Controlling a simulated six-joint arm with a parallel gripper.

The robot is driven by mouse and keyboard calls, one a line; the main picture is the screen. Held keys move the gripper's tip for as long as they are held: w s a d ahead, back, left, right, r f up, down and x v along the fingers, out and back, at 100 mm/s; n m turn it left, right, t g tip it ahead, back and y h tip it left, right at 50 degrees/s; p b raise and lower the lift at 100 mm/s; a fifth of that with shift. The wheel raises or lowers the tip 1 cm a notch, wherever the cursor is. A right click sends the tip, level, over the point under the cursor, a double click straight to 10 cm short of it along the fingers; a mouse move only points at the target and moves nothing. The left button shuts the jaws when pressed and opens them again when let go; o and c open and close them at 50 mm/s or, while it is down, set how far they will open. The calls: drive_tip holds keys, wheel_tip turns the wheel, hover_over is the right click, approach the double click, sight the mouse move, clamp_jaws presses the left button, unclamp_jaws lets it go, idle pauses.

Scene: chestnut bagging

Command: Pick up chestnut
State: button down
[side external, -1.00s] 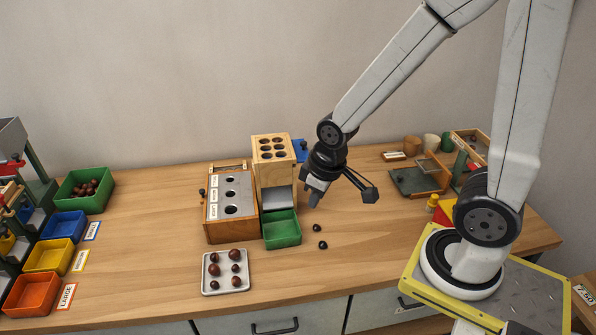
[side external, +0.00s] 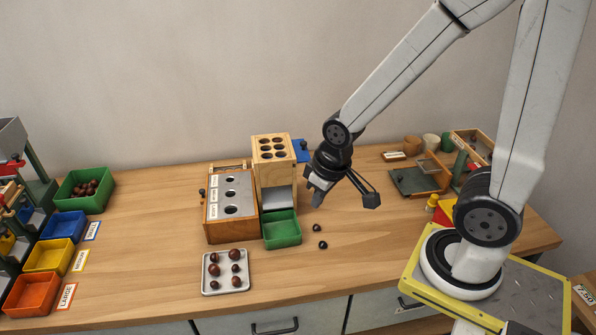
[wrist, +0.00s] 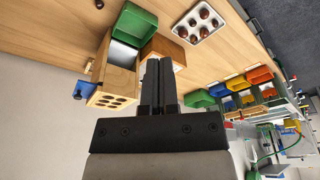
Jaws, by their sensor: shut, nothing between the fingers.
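Two dark chestnuts lie loose on the table right of the small green tray, the nearer chestnut (side external: 323,245) in front of the farther chestnut (side external: 317,228). More chestnuts sit on a white tray (side external: 204,289), which also shows in the wrist view (wrist: 179,28). My gripper (side external: 317,201) is shut and empty, above the table just behind and above the farther loose chestnut. In the wrist view my gripper's fingers (wrist: 158,62) are together with nothing between them.
The small green tray (side external: 283,245) stands under a wooden dispenser (side external: 273,146) with holes on top. A wooden box with a metal holed plate (side external: 230,225) is left of it. A green bin (side external: 64,207) of chestnuts and blue, yellow and orange bins stand far left.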

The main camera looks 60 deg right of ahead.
idle(0.3)
drive_tip(key=shift+c, duration=1.4)
unclamp_jaws()
drive_tip(key=m+g+h, duration=0.1)
drive_tip(key=m+g, duration=0.1)
drive_tip(key=m, duration=1.2)
hover_over(315, 230)
wheel_tip(315, 230, down, 21)
drive_tip(key=shift+s+a, duration=0.1)
drive_tip(key=shift+s, duration=0.05)
drive_tip(key=shift+f+n, duration=0.3)
drive_tip(key=shift+f, duration=0.9)
